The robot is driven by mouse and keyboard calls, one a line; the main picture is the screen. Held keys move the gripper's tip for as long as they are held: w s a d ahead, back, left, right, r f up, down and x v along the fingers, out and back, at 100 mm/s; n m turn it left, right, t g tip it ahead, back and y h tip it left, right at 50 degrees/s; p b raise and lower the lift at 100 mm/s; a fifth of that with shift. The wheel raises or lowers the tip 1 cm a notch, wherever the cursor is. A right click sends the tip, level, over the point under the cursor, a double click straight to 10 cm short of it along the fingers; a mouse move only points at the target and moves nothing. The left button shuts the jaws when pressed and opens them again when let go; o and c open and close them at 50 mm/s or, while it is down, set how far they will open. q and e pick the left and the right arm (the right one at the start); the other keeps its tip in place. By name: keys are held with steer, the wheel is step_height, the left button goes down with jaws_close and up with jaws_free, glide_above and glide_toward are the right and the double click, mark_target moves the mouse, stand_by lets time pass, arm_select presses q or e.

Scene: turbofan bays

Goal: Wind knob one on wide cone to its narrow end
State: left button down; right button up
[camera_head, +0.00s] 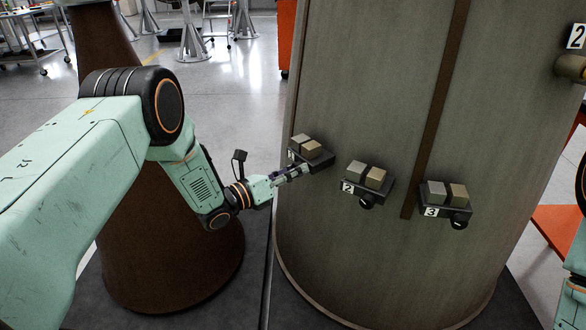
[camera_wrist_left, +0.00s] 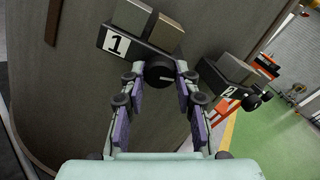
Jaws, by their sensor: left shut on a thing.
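The wide cone (camera_head: 370,110) is the large grey-brown body filling the right half of the head view. Box one (camera_head: 318,158) sits at its left side and carries a grey block and a tan block. In the left wrist view the box shows a "1" label (camera_wrist_left: 115,43). Knob one (camera_wrist_left: 159,71) is a black dial with a white line pointing right and slightly down. My left gripper (camera_head: 306,169) is shut on this knob, with one finger on each side of it in the wrist view (camera_wrist_left: 159,80). In the head view the gripper hides the knob.
Box two (camera_head: 367,183) and box three (camera_head: 446,200), each with a black knob beneath, stick out to the right of box one. A dark brown cone (camera_head: 170,240) stands behind my left arm. A brown strip (camera_head: 437,100) runs down the wide cone.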

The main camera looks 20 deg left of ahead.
arm_select(q)
steer(key=shift+m+p, duration=0.35)
steer(key=shift+m, duration=1.15)
steer(key=c, duration=1)
jaws_free()
steer(key=v, duration=1.2)
